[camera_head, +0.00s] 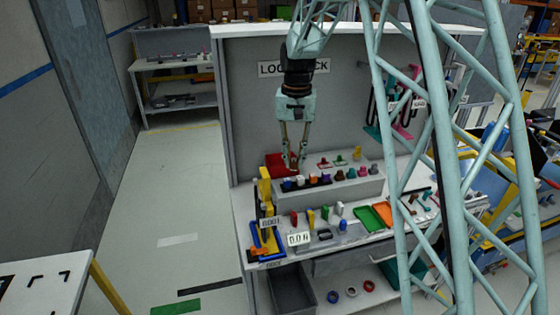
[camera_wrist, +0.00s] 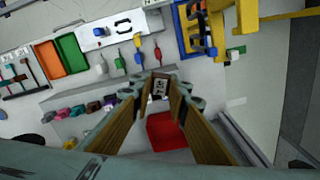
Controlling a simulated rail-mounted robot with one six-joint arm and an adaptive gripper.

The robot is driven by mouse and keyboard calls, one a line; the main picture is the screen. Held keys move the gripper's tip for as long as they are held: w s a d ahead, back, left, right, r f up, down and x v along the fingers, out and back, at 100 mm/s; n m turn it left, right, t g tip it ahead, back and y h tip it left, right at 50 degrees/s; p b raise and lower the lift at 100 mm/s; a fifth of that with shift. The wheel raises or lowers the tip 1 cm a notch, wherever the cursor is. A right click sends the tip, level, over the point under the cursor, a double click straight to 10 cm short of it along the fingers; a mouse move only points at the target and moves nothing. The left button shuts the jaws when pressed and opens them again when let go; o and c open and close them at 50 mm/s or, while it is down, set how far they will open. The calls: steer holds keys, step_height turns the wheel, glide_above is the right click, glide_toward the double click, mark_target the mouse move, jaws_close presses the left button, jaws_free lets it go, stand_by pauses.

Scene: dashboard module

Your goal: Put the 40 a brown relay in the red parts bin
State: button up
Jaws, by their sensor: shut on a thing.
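My gripper (camera_head: 291,166) points down over the raised step at the back of the bench. In the wrist view my gripper (camera_wrist: 161,88) has its fingers closed together on a small piece (camera_wrist: 159,87) with a pale, dark-marked face. The red parts bin (camera_head: 274,160) is at the left end of the step, beside and partly behind my fingers. In the wrist view the red bin (camera_wrist: 164,133) lies just below the fingertips, between the fingers, with its edges partly covered.
A row of coloured relays (camera_head: 339,176) stands along the step, right of my gripper. A yellow upright (camera_head: 265,188) and blue frame stand at the bench's left end. Green (camera_head: 370,218) and orange trays lie on the front right. The back panel rises close behind.

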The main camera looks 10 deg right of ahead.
steer(key=shift+d, duration=0.1)
steer(key=shift+w+d+f, duration=0.15)
steer(key=shift+w+d, duration=0.2)
steer(key=w+d+f+n+p, duration=0.2)
steer(key=w+d+f, duration=0.1)
steer(key=d, duration=0.3)
steer(key=w+d+f+n+p, duration=0.2)
steer(key=w+d+f+p, duration=0.1)
steer(key=d, duration=0.3)
steer(key=shift+w+f+p, duration=0.2)
steer(key=shift+w+p, duration=0.15)
steer(key=shift+w, duration=0.2)
steer(key=w+a+f, duration=0.1)
steer(key=w+a, duration=0.8)
steer(key=a, duration=0.3)
steer(key=shift+f, duration=0.15)
